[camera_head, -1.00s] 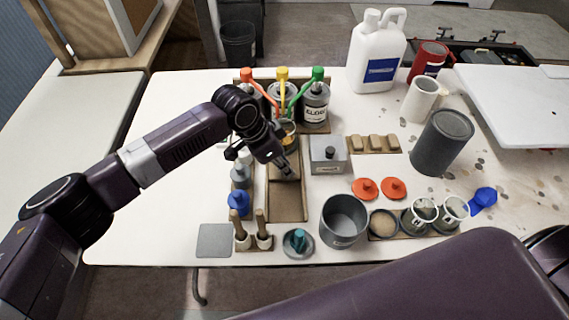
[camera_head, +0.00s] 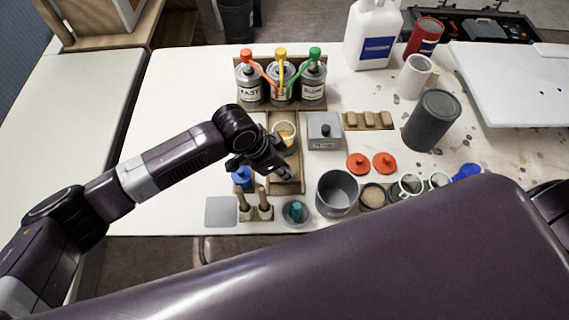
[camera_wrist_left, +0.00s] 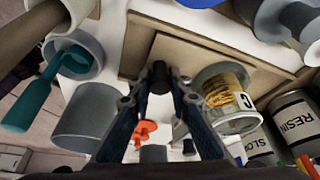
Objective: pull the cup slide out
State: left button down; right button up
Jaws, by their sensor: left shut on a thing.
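The cup slide (camera_head: 287,184) is a wooden board in a brown track on the bench, its front part near the track's near end. A clear cup (camera_head: 285,137) with yellowish contents stands on it, clear of the pump cans; it also shows in the left wrist view (camera_wrist_left: 228,92). My left gripper (camera_head: 284,172) is over the slide's front part. In the left wrist view my left gripper (camera_wrist_left: 160,90) is shut on the slide's dark knob (camera_wrist_left: 158,76). My right gripper is not in view; a purple arm link of mine covers the foreground.
Three cans with coloured pumps (camera_head: 281,85) stand behind the slide. A grey pot (camera_head: 337,193), a teal-handled item in a dish (camera_head: 297,212) and brushes in holders (camera_head: 256,205) crowd the near end. A grey box (camera_head: 324,131) stands right of the track.

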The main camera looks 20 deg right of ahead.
pick_arm(q)
jog(key=c, duration=1.8)
grip_release()
jog(key=shift+o, duration=0.2)
jog(key=v, duration=1.2)
